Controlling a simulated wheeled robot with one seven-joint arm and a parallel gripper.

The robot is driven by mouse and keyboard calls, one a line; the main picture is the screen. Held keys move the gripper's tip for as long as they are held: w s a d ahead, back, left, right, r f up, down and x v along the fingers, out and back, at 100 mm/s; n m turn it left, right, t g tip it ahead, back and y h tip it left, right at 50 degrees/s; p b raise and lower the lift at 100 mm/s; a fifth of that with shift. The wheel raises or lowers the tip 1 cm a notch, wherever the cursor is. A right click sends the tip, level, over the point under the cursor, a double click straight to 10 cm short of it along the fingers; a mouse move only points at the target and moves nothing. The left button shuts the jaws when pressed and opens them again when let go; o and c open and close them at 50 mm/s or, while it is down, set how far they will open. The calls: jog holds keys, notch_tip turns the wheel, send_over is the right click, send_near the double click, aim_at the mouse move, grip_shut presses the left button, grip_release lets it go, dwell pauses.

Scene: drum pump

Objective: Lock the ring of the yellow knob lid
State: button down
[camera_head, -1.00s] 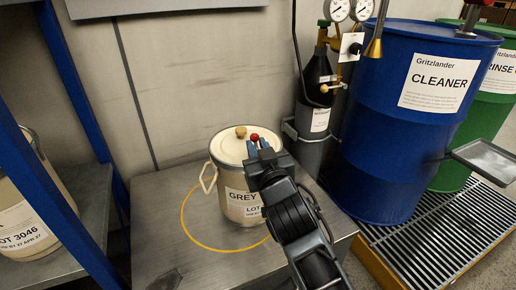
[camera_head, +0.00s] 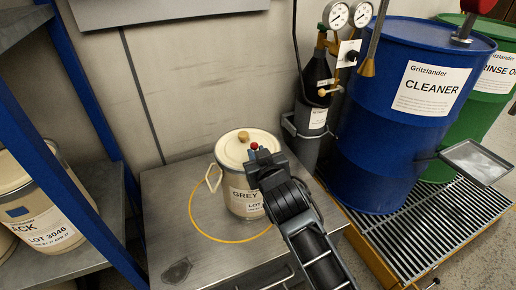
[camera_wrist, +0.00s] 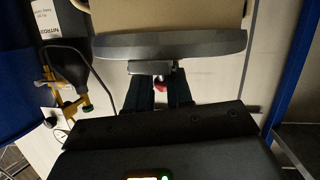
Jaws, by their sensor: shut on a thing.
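The cream pail (camera_head: 239,190), labelled GREY, stands on the grey table, closed by a cream lid (camera_head: 237,152) with a tan-yellow knob (camera_head: 243,136). A red ball (camera_head: 254,146) marks the ring's lever at the lid's right edge. My gripper (camera_head: 258,157) is at that edge, and its dark wrist hides part of the pail. In the wrist view, the grey ring (camera_wrist: 170,45) crosses in front of the cream pail (camera_wrist: 170,18). My gripper (camera_wrist: 158,92) is shut on the lever there, with red showing between its fingers. Whether the ring is tight cannot be told.
The table (camera_head: 165,215) has a yellow circle (camera_head: 205,231) around the pail. A gas cylinder (camera_head: 319,85) and blue drum (camera_head: 405,125) stand right, with a metal tray (camera_head: 476,160) jutting out. A blue-posted shelf (camera_head: 60,150) holds another pail at left.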

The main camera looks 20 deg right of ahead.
jog(key=shift+r, duration=0.1)
jog(key=c, duration=1)
grip_release()
jog(key=shift+v, duration=3.85)
